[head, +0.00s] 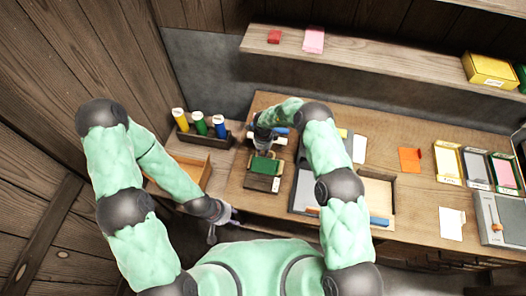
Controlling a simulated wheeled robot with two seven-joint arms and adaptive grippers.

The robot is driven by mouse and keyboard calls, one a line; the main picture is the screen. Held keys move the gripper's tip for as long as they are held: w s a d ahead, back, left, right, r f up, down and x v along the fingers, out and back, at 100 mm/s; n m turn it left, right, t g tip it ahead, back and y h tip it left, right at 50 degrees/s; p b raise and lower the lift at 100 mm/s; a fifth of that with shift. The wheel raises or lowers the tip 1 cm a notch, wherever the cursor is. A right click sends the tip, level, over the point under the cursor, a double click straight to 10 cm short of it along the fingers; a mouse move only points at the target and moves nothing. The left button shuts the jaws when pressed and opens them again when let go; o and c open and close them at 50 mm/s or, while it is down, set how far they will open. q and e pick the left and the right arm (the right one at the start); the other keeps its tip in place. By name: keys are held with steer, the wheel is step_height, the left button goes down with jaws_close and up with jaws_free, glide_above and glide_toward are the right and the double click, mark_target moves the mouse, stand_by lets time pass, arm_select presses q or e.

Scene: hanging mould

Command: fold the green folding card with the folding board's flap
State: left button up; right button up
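A dark green piece (264,165), apparently the green card, sits in a small brown holder with a white label, left of centre on the bench. My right gripper (264,149) points down just above it; its fingertips are too small to tell whether they touch it or are shut. A grey board (303,190), possibly the folding board, lies right of the holder, partly hidden by my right arm. I cannot make out its flap clearly. My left gripper (223,221) is low, near the bench's front left edge, with its fingers apart and empty.
A wooden tray (379,190) lies right of my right arm. Labelled card trays (476,168) and a grey device (502,218) with an orange handle are far right.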

steer(key=shift+o, duration=0.8)
steer(key=shift+r, duration=0.2)
step_height(320, 180, up, 12)
steer(key=shift+f, duration=0.2)
stand_by(0.8)
